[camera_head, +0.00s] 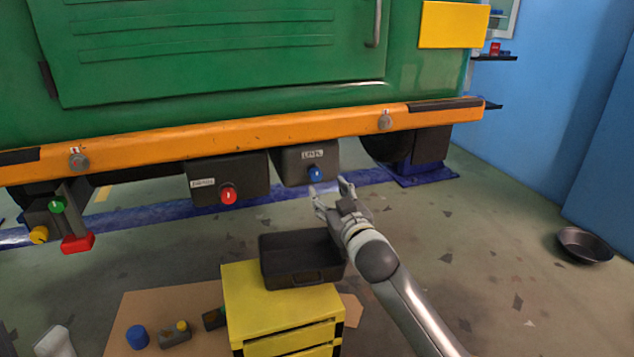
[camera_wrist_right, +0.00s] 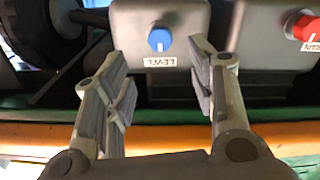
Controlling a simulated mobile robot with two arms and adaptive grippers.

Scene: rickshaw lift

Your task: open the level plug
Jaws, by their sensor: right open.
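The level plug (camera_head: 315,173) is a blue knob on the dark box labelled LEVEL (camera_head: 300,160), under the orange beam of the green vehicle. In the right wrist view the blue level plug (camera_wrist_right: 160,40) sits above its upside-down label, framed in the gap between the fingers. My right gripper (camera_head: 333,190) is open and empty, just below and in front of the plug in the head view. In the right wrist view the right gripper (camera_wrist_right: 160,75) has its fingers spread to either side of the plug, with no visible contact.
A red drain plug (camera_head: 228,196) is on the box to the left. A black open tray (camera_head: 300,258) stands on a yellow drawer cabinet (camera_head: 280,305) below. Green, yellow and red parts (camera_head: 62,222) hang at the far left. A dark pan (camera_head: 584,245) lies on the floor at right.

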